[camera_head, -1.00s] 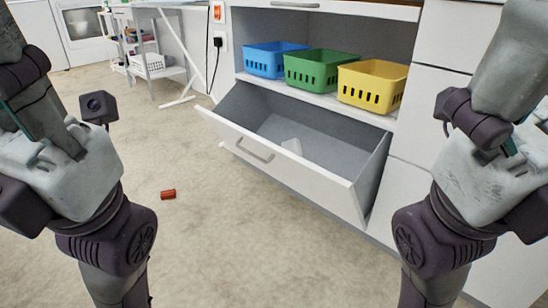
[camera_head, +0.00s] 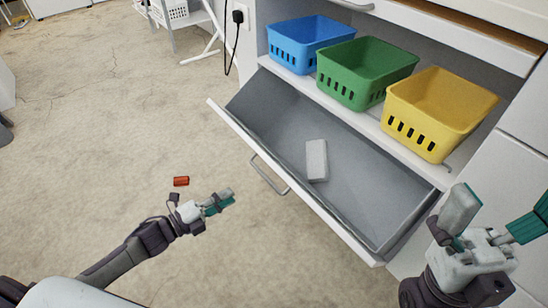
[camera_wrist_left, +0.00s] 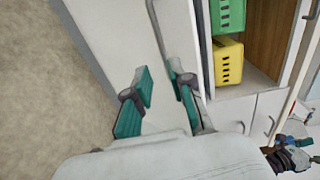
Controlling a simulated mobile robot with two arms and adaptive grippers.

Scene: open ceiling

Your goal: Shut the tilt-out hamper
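The tilt-out hamper (camera_head: 400,238) is a grey bin with a white front, tilted out and open below the shelf in the head view. Its bar handle (camera_head: 268,176) is on the front panel. A pale grey block (camera_head: 316,160) lies inside. My left gripper (camera_head: 226,198) is left of the front panel, apart from the handle. In the left wrist view its two teal-padded fingers (camera_wrist_left: 160,74) are apart with nothing between them, and white panels show beyond. My right gripper (camera_head: 493,222) is open and empty, right of the hamper's right end.
Blue (camera_head: 300,45), green (camera_head: 360,75) and yellow (camera_head: 440,105) baskets stand on the shelf above the hamper. A small red cylinder (camera_head: 181,181) lies on the floor near my left arm. A black cable (camera_head: 235,45) hangs at the cabinet's left. The floor left of the hamper is mostly clear.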

